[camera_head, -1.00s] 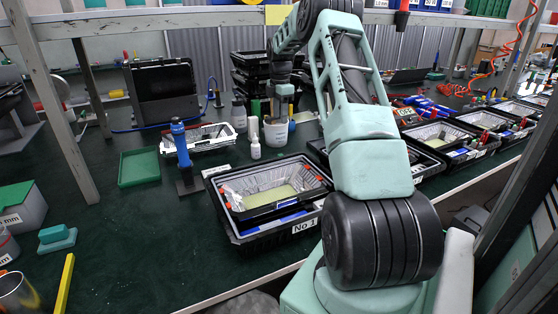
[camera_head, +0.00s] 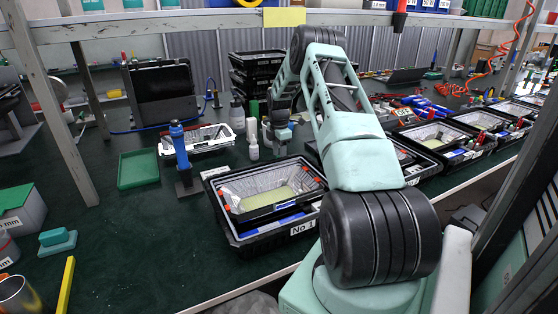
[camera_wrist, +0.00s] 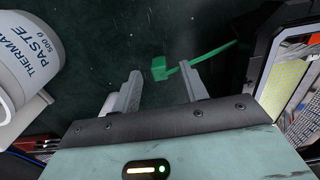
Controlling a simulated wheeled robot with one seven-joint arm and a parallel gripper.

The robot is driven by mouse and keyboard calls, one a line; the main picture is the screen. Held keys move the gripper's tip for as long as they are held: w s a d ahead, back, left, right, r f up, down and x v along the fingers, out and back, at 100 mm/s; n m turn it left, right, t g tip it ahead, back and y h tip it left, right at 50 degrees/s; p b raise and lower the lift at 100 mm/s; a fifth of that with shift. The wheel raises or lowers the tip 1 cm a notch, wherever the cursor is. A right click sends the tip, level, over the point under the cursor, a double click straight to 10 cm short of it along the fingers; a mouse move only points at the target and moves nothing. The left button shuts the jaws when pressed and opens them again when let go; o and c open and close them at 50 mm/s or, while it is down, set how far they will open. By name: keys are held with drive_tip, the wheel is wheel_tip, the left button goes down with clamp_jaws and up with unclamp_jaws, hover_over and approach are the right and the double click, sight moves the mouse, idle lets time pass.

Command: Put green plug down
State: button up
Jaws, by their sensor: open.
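The green plug (camera_wrist: 159,69) is a small green block with a thin green strap running to the right. In the wrist view it shows against the dark green table, around the tips of my gripper (camera_wrist: 160,78). The jaws are open, one finger on each side of the block, and I see no contact on the block. The strap passes by the right fingertip. In the head view my gripper (camera_head: 279,136) is low behind the No 1 tray, and I cannot make out the plug there.
A white thermal paste tub (camera_wrist: 25,62) stands close on the left in the wrist view. A black floodlight housing (camera_wrist: 258,82) is close on the right.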

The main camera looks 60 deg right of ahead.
drive_tip(key=shift+f, duration=0.5)
clamp_jaws()
drive_tip(key=shift+r, duration=0.1)
